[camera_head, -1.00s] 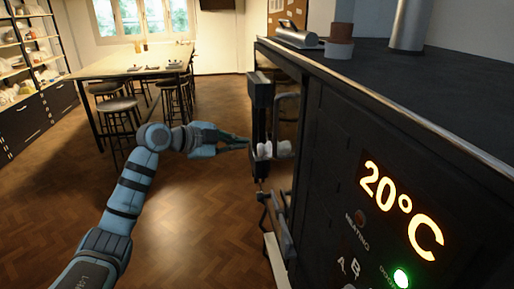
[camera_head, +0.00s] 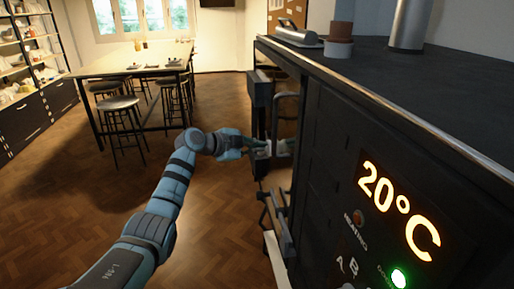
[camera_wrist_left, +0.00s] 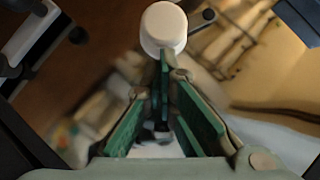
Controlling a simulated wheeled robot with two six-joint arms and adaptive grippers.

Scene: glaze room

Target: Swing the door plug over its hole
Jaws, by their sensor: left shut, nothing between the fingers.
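The white round door plug (camera_wrist_left: 163,27) shows at the top of the left wrist view, just beyond my fingertips. A short dark bar lies to its right. In the head view a small white part, which looks like the plug (camera_head: 282,148), shows at the kiln door, partly hidden. My left gripper (camera_head: 263,144) reaches in from the left to the door's edge. In the wrist view its green-padded fingers (camera_wrist_left: 165,62) meet at the tips, with nothing between them. The tips are at or very near the plug's lower edge; I cannot tell whether they touch. I cannot make out the hole.
The dark kiln (camera_head: 340,150) fills the right side, its panel reading 20°C. Its door (camera_head: 260,105) stands at the left edge, with a latch bar (camera_head: 277,222) below. A table (camera_head: 140,66) with stools is further back. The wooden floor at left is clear.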

